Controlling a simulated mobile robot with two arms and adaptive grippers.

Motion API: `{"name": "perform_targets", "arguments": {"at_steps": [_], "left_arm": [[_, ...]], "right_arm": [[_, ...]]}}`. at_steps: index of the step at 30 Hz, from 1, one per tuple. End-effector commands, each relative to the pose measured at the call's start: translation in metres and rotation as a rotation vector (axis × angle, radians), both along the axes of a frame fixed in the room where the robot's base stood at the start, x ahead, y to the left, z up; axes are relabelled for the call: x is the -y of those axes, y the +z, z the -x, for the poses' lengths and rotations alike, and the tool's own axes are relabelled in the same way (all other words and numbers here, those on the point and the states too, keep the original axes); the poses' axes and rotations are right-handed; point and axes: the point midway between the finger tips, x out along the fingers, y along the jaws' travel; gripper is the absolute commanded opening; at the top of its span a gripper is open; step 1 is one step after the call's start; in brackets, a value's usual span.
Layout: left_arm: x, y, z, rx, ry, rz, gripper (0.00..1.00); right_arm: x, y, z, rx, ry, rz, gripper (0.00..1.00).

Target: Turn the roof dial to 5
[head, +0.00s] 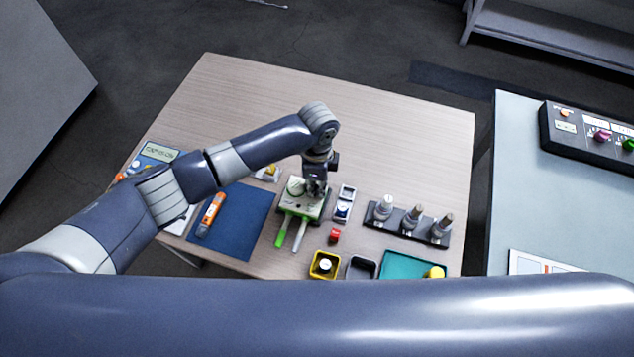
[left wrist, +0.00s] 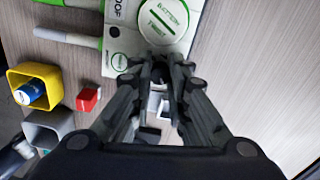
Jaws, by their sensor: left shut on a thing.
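The roof sensor (head: 301,205) is a pale box on the table, with a round battery cover marked with a twist label; it also shows in the left wrist view (left wrist: 119,42). My left gripper (head: 317,188) is over the box's right back part, pointing down. In the left wrist view its fingers (left wrist: 160,75) are shut on a small dark knob, the roof dial, at the box's edge. The fingers hide most of the dial, and I cannot read its setting. My right gripper is not in view.
A red cube (head: 334,235), a yellow cup (head: 324,265) and a rack with several posts (head: 408,222) stand nearby. A blue mat (head: 240,225) holds an orange tool (head: 211,215). The table's back is clear.

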Motion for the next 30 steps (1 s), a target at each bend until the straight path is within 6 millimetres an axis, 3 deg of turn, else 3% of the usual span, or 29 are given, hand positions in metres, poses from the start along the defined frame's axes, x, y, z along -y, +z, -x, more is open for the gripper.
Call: {"name": "perform_targets", "arguments": {"at_steps": [15, 30], "left_arm": [[0.0006, 0.0005, -0.0002, 0.001, -0.325, 0.000, 0.00], [0.0009, 0.0007, -0.0001, 0.001, -0.397, 0.001, 0.00]], "right_arm": [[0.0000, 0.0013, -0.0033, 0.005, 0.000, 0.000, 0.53], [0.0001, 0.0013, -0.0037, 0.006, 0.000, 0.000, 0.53]]}}
